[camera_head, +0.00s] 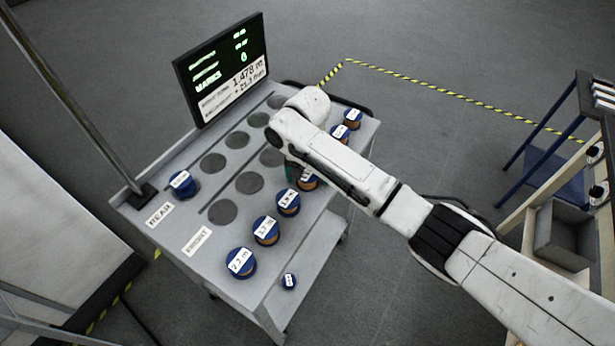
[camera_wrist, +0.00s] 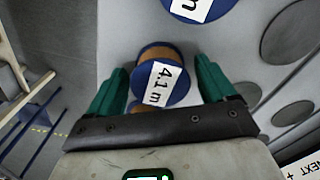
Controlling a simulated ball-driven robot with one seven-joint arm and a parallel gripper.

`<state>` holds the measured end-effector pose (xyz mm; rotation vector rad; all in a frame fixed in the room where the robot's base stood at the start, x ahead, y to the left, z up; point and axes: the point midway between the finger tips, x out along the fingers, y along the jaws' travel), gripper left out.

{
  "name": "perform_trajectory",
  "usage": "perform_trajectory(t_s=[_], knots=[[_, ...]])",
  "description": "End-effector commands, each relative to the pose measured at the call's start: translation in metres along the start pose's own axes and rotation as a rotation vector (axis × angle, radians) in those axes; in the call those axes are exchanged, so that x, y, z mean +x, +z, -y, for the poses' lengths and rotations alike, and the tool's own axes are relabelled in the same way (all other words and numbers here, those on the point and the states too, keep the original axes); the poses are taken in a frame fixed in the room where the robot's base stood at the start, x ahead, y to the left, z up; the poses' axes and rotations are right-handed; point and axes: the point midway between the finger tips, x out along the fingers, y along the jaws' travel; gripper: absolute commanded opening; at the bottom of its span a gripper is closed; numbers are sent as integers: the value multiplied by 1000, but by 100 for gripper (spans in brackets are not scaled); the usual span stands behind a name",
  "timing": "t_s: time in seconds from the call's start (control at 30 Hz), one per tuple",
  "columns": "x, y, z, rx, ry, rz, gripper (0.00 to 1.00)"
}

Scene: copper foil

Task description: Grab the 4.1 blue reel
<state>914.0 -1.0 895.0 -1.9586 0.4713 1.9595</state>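The blue reel labelled 4.1 m (camera_wrist: 166,82) shows in the wrist view, with a copper-coloured side below its blue top. My gripper (camera_wrist: 161,72) is open, its two green fingers on either side of this reel, with gaps showing between the fingers and it.
More labelled blue reels, such as the 2.2 m one (camera_head: 241,263), stand along the grey cart top (camera_head: 175,225). Another reel (camera_wrist: 205,8) is close beyond the 4.1 m reel. A single reel (camera_head: 184,186) sits at the left. A display screen (camera_head: 222,70) stands at the back.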

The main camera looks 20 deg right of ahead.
Motion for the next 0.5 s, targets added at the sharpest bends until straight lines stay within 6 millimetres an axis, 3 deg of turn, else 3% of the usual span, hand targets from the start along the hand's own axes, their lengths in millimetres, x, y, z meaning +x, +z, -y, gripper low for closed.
perform_trajectory(t_s=[0.07,0.5], knots=[[0,0,0,0,0,0,75],[0,0,0,0,0,0,33]])
